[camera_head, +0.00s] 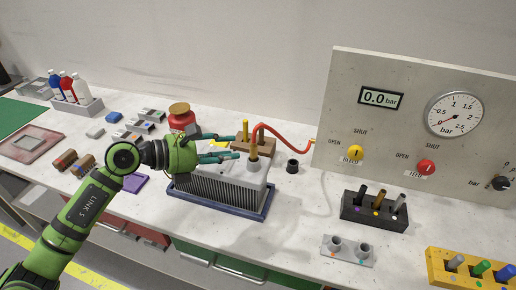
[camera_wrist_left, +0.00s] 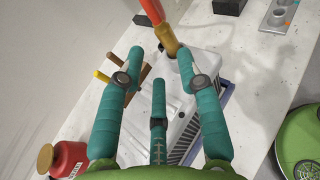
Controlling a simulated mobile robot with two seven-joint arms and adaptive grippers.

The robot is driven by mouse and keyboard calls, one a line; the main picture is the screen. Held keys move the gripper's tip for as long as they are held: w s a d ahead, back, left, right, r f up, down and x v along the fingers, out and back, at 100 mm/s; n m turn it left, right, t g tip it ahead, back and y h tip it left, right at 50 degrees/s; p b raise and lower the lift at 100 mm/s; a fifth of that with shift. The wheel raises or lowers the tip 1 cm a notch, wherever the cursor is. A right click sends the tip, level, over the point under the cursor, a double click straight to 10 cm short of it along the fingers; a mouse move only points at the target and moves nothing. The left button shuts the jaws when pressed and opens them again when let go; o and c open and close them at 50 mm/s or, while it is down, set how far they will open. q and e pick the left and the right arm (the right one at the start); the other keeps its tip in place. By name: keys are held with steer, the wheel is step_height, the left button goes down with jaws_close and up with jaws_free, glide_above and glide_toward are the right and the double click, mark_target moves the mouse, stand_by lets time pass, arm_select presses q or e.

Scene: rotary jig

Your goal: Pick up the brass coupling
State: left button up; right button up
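The brass coupling (camera_head: 253,149) is on the end of a red hose (camera_head: 290,146) and appears upright at the top of the grey finned housing (camera_head: 222,194). In the left wrist view the coupling (camera_wrist_left: 167,40) shows just beyond and between two teal fingertips, nearer the right one. Its lower end is partly hidden by that finger. My left gripper (camera_head: 238,146) is open, its fingers spread beside the coupling; in the wrist view the gripper (camera_wrist_left: 160,60) holds nothing. I cannot tell whether a finger touches the coupling. My right gripper is not in view.
The housing stands in a blue tray (camera_head: 262,212). A brown block (camera_head: 238,147) with upright pegs is close behind the fingers. A red jar (camera_head: 182,122) stands left of it. The gauge panel (camera_head: 340,110) rises at right.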

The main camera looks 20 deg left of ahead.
mark_target(252, 147)
arm_select(q)
steer(key=w+d+p, duration=0.2)
steer(key=d, duration=0.1)
steer(key=shift+d+r, duration=0.1)
steer(key=shift+d, duration=0.05)
steer(key=p+x, duration=0.1)
steer(key=x, duration=0.2)
steer(key=shift+w+f+p, duration=0.1)
steer(key=shift+f+p, duration=0.15)
steer(key=shift+p, duration=0.1)
steer(key=shift+w+f, duration=0.1)
steer(key=shift+w, duration=0.05)
steer(key=shift+d, duration=0.1)
jaws_close()
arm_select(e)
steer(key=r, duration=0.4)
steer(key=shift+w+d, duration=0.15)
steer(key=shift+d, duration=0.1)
